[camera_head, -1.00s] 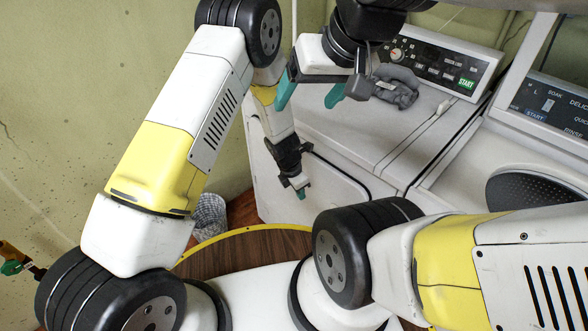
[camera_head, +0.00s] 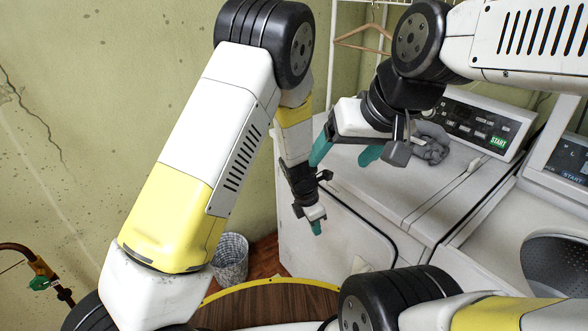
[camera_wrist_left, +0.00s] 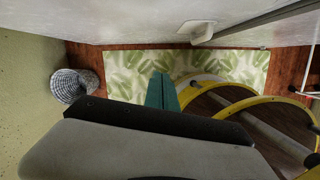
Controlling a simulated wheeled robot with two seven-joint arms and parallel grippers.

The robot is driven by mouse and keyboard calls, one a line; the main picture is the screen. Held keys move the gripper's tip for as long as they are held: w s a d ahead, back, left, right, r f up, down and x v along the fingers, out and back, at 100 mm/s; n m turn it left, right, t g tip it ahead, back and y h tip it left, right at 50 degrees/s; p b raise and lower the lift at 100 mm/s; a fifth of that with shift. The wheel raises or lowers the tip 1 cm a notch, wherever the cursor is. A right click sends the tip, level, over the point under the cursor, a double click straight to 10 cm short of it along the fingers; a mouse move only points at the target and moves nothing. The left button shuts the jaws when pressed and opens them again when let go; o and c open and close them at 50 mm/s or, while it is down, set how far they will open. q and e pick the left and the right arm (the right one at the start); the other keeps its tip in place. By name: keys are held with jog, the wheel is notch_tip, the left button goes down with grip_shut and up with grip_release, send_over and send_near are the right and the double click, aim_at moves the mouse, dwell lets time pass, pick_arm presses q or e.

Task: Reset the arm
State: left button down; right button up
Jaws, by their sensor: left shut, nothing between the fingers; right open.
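My left arm comes in from the left in the head view and hangs down. Its gripper (camera_head: 315,226) is shut and empty, pointing down in front of the white machine. In the left wrist view, its teal fingertips (camera_wrist_left: 162,92) are together above the floor. My right gripper (camera_head: 345,152) is higher, near the top of the machine. Its two teal fingers are apart with nothing seen between them. My right arm's links cross the right side of the head view.
A white machine (camera_head: 350,250) with a control panel stands beside another at right. A wicker basket (camera_head: 230,262) stands by the wall. A leaf-patterned mat (camera_wrist_left: 120,75) covers floor in the left wrist view.

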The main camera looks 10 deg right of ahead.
pick_arm(q)
jog(key=s+a+r+m+t+h, duration=0.1)
jog(key=a+r+m, duration=0.45)
jog(key=r, duration=0.65)
jog(key=s+a+r+m+t+h, duration=0.15)
jog(key=a+r+m, duration=0.4)
jog(key=r, duration=0.75)
jog(key=s+a+r+m+t+y, duration=0.1)
jog(key=s+a+r+m, duration=0.4)
jog(key=s+a, duration=0.2)
jog(key=s+a+r+m+t+y, duration=0.2)
jog(key=s+a+r+m, duration=0.3)
jog(key=a, duration=0.5)
jog(key=shift+s+a+m, duration=0.2)
jog(key=shift+s+m, duration=0.2)
jog(key=shift+s, duration=0.55)
